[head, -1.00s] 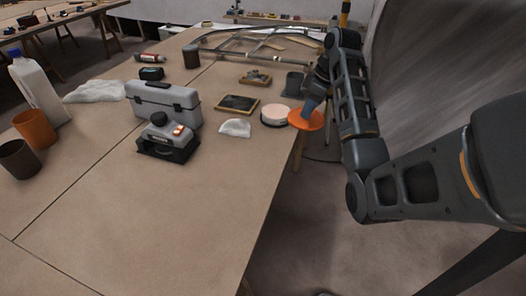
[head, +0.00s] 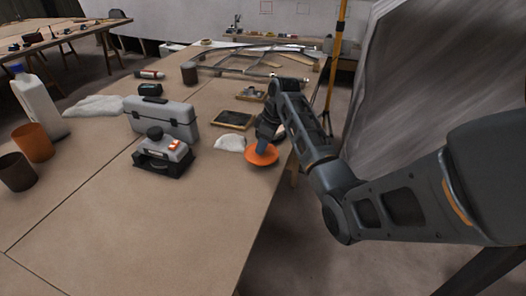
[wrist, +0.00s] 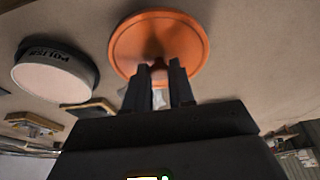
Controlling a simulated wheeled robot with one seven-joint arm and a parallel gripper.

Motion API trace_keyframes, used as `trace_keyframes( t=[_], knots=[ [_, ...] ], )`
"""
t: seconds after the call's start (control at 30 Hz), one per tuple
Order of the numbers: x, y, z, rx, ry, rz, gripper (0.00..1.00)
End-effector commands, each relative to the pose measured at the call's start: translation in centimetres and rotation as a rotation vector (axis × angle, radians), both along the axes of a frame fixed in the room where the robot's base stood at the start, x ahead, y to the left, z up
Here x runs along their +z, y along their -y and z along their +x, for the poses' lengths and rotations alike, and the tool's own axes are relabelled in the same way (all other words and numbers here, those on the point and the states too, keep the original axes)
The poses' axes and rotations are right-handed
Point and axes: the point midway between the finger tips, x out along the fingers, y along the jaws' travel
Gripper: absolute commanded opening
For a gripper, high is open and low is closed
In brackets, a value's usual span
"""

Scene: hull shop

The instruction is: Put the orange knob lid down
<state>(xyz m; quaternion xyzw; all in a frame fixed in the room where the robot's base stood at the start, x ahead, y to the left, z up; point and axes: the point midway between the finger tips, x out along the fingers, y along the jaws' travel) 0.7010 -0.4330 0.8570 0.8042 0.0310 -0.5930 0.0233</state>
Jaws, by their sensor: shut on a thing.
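The orange knob lid (head: 264,158) is a round disc near the right edge of the workbench in the head view. My gripper (head: 262,146) is above it and shut on its knob. In the wrist view the lid (wrist: 187,38) fills the top middle, and the fingertips (wrist: 159,72) close around the small knob. Whether the lid's underside touches the bench top or hovers just over it, I cannot tell. The fingers hide part of the knob.
A round polish tin (wrist: 52,78) shows beside the lid in the wrist view. A sander-like tool (head: 163,158) and grey toolbox (head: 163,117) stand farther left. The bench front (head: 170,230) is clear.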

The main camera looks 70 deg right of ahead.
Motion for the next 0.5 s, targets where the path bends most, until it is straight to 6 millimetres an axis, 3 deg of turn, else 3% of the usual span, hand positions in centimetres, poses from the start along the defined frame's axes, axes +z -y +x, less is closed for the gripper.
trace_keyframes(
  t=[0.2,0.5],
  knots=[
    [-2.8,-0.1,-0.1,0.001,-0.001,0.002,0.0],
    [-3.0,0.0,-0.1,0.0,0.0,0.0,0.0]
  ],
)
